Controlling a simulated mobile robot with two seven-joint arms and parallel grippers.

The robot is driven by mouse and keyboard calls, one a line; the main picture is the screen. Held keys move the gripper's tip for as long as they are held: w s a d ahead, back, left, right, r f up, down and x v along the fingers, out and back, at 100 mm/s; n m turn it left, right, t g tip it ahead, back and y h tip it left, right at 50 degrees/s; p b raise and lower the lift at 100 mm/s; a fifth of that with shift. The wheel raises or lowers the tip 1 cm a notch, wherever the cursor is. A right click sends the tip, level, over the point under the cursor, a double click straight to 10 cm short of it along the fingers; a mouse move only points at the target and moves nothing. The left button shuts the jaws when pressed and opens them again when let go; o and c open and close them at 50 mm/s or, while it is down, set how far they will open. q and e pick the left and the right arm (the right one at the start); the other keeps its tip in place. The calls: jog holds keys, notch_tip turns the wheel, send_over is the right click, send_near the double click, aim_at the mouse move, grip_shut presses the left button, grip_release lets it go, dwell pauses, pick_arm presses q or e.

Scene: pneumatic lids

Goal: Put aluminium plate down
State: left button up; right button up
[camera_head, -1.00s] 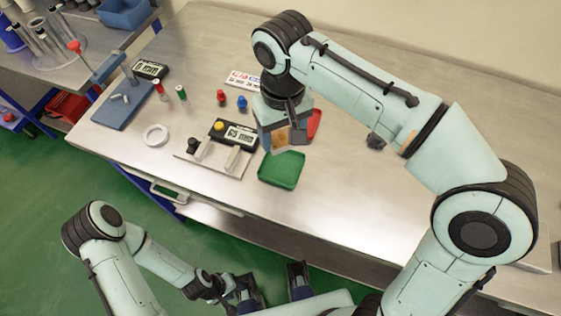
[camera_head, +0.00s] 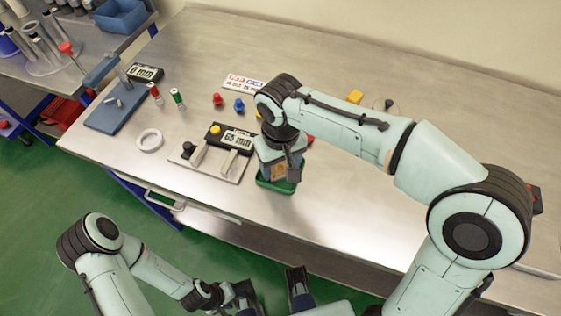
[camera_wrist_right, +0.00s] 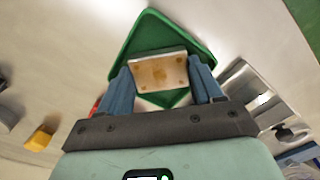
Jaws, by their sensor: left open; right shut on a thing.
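The aluminium plate (camera_wrist_right: 160,72), a pale rectangular piece with brownish spots, is between the blue fingers of my right gripper (camera_wrist_right: 163,82) in the wrist view. That gripper is shut on it. The plate is over the green tray (camera_wrist_right: 150,28), inside its outline; I cannot tell if it touches the tray floor. In the head view my right gripper (camera_head: 280,172) points down at the green tray (camera_head: 264,184) and hides most of it. My left gripper (camera_head: 272,290) is open and empty, low in front of the table.
Left of the tray is a fixture plate (camera_head: 222,172) with a 65 mm block (camera_head: 234,141). A yellow piece (camera_head: 355,96) is behind my right arm.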

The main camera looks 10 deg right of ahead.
aim_at(281, 168)
jog(key=shift+f, duration=0.1)
jog(key=o, duration=0.8)
notch_tip(281, 168, up, 12)
jog(key=p, duration=0.3)
